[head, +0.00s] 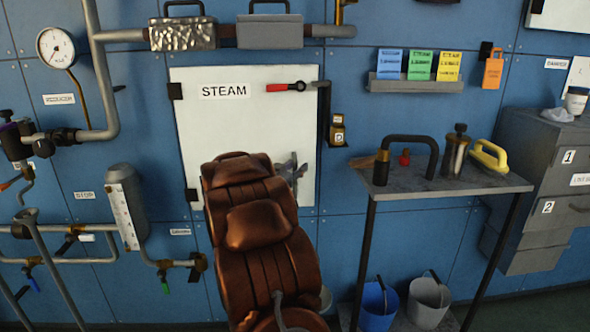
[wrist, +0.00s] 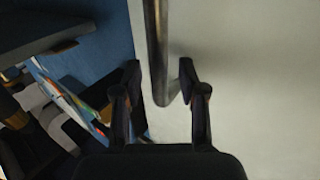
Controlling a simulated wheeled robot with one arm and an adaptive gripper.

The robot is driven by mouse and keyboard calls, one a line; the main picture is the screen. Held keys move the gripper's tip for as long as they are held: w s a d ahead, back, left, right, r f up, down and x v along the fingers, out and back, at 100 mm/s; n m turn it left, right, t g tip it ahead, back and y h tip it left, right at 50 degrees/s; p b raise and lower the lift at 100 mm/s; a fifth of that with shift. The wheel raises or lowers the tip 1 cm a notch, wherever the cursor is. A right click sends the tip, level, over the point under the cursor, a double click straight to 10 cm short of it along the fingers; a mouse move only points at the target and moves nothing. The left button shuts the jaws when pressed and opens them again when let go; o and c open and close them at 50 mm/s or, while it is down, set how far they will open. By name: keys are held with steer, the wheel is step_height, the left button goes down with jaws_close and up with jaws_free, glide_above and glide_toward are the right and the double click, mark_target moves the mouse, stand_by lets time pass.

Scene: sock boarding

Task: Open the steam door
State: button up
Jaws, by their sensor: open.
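The white steam door (head: 215,130) is shut against the blue wall, with a STEAM label near its top and black hinges on its left side. A lever with a red grip (head: 287,87) lies across its upper right. A dark upright bar (head: 325,110) runs along the right edge. A grey metal fitting (head: 290,169) shows lower on the door, partly hidden. The door's lower middle is covered from view. In the wrist view my gripper (wrist: 158,85) is open, its two black fingers on either side of a grey metal bar (wrist: 158,45) in front of the white door (wrist: 250,80).
Right of the door are a shelf (head: 415,87) with coloured cards and a narrow table (head: 460,185) with tools. Buckets (head: 377,305) stand beneath the table. Pipes (head: 104,70), valves and a gauge (head: 56,47) fill the wall at left. Grey drawers (head: 535,160) stand at far right.

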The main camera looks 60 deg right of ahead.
jaws_close()
stand_by(0.6)
